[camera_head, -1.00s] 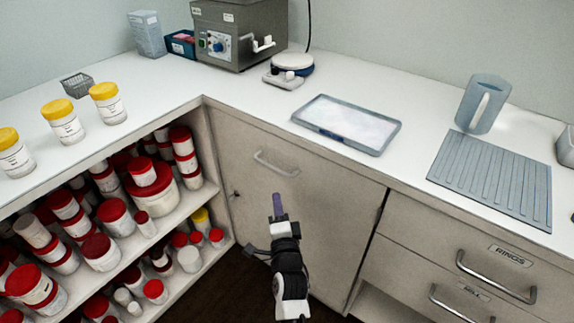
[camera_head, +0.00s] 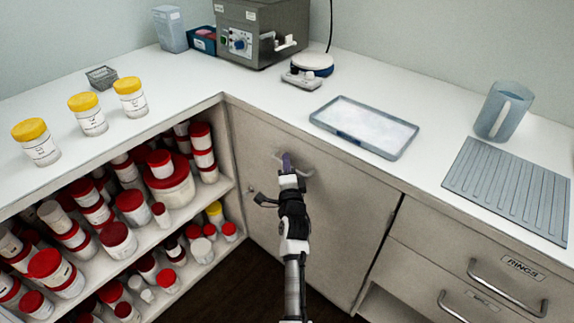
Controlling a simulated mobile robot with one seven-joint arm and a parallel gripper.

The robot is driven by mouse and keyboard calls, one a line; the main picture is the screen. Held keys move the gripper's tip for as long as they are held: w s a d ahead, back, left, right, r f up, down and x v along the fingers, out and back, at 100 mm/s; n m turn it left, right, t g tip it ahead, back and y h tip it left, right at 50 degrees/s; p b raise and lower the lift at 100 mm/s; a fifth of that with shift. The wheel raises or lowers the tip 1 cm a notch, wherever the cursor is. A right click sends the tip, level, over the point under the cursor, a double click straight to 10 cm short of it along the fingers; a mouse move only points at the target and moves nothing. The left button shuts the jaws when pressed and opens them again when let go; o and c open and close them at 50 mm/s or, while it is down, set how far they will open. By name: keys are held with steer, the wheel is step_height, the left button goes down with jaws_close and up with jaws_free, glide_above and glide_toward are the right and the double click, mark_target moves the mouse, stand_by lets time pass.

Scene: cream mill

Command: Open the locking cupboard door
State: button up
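The locking cupboard door (camera_head: 340,215) is a beige panel under the corner of the counter, and it looks closed. Its curved metal handle (camera_head: 305,172) is near the top of the panel. A small dark lock or knob (camera_head: 252,190) sits at the door's left edge. My gripper (camera_head: 287,160) is at the handle, its purple-grey fingers overlapping the handle's middle. The fingers and arm hide part of the handle. I cannot tell whether the fingers are open or shut on it.
Open shelves (camera_head: 160,230) with several red-lidded jars stand to the left. Drawers (camera_head: 470,270) with metal handles are to the right. A shallow tray (camera_head: 345,134), a jug (camera_head: 503,110) and a ribbed mat (camera_head: 508,190) lie on the counter. Dark floor (camera_head: 225,285) shows below.

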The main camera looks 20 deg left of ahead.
steer(key=shift+c, duration=0.4)
jaws_close()
steer(key=shift+s, duration=0.15)
